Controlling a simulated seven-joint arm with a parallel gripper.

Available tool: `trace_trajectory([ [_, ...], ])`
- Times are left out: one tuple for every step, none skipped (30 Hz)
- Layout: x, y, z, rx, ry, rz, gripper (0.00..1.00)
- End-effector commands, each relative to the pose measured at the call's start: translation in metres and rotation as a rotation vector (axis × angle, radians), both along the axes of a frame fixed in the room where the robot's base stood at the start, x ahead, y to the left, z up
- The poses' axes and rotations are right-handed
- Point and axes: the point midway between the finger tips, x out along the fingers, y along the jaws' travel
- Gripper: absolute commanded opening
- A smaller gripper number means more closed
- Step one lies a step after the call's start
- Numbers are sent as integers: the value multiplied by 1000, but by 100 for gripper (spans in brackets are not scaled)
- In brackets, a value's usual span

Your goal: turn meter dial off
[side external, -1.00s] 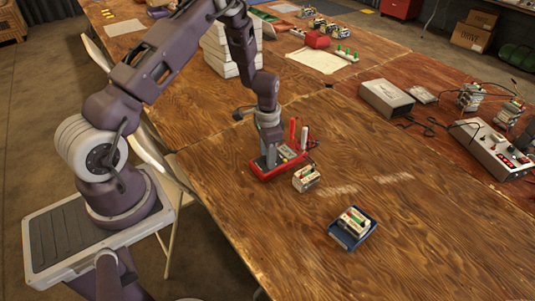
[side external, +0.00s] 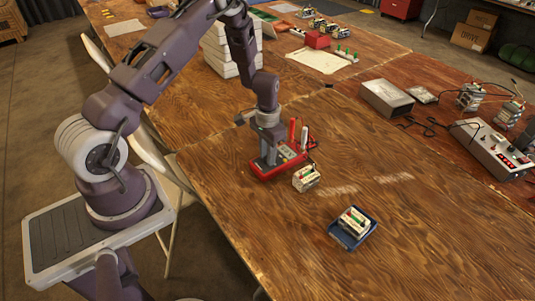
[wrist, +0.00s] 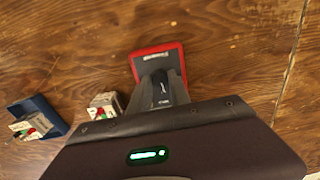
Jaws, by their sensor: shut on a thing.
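The meter (side external: 262,172) is a red-edged unit lying on the wooden table, with a red probe (side external: 292,131) and a white-and-red probe (side external: 304,138) upright at its right side. In the wrist view its red case (wrist: 176,50) shows beyond the fingers. My gripper (side external: 273,157) points down over the meter's face, its fingers shut on the meter dial. The dial is hidden by the fingers, so its setting cannot be read. In the wrist view my gripper (wrist: 160,93) also covers the near part of the meter.
A small battery pack (side external: 306,178) stands just right of the meter. A blue tray (side external: 338,238) holding another pack is nearer the front. A grey box (side external: 386,98) and a control unit (side external: 492,146) are at the right. The table's front middle is clear.

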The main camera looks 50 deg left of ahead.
Motion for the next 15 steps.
trace_trajectory([
  [0, 0, 0, 0, 0, 42, 0],
  [0, 0, 0, 0, 0, 70, 0],
  [0, 0, 0, 0, 0, 108, 0],
  [0, 0, 0, 0, 0, 137, 0],
  [0, 0, 0, 0, 0, 166, 0],
  [0, 0, 0, 0, 0, 205, 0],
  [0, -1, 0, 0, 0, 232, 0],
  [0, -1, 0, 0, 0, 260, 0],
  [0, -1, 0, 0, 0, 297, 0],
  [0, -1, 0, 0, 0, 326, 0],
  [0, -1, 0, 0, 0, 353, 0],
  [0, -1, 0, 0, 0, 389, 0],
  [0, 0, 0, 0, 0, 414, 0],
  [0, 0, 0, 0, 0, 440, 0],
  [0, 0, 0, 0, 0, 474, 0],
])
